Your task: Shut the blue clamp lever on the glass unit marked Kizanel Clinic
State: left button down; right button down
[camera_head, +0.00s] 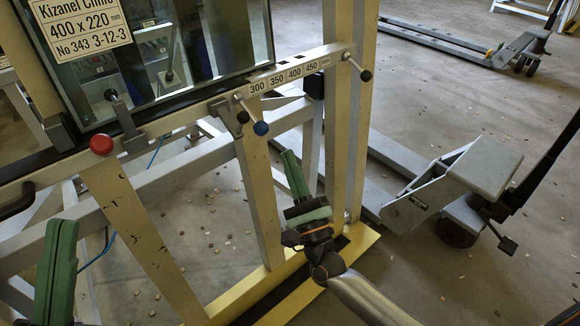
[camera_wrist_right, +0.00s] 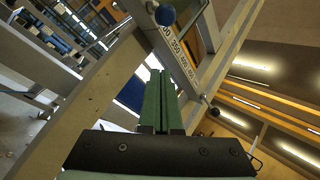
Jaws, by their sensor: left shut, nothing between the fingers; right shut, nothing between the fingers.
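The glass unit (camera_head: 185,50) stands tilted in the frame at the upper left of the head view. Its label (camera_head: 85,25) reads Kizanel Clinic, top edge cut off. The blue clamp lever (camera_head: 261,128) has a thin rod slanting down and right from the rail to a blue ball. The ball also shows at the top of the right wrist view (camera_wrist_right: 165,15). My right gripper (camera_head: 288,155) is shut and empty, below and right of the ball, apart from it; its green fingers (camera_wrist_right: 158,75) are together. My left gripper (camera_head: 65,225) is shut and empty at the lower left, below the red knob.
A red-knobbed lever (camera_head: 102,144) sits left on the same rail (camera_head: 300,70), which is marked 300 to 450. A black-knobbed lever (camera_head: 366,75) is at its right end. Cream posts (camera_head: 260,195) stand below. A pallet truck (camera_head: 460,180) stands at the right.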

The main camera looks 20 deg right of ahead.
aim_at(253, 116)
jog(key=w+a+r, duration=0.2)
jog(key=w+r, duration=0.1)
jog(key=r, duration=0.2)
jog(key=shift+a, duration=0.35)
jog(key=shift+r+p, duration=0.1)
jog(key=shift+p, duration=0.2)
jog(key=shift+s+r+g+p, duration=0.1)
jog(key=shift+r+g+p, duration=0.15)
jog(key=shift+p, duration=0.6)
jog(key=shift+p, duration=0.3)
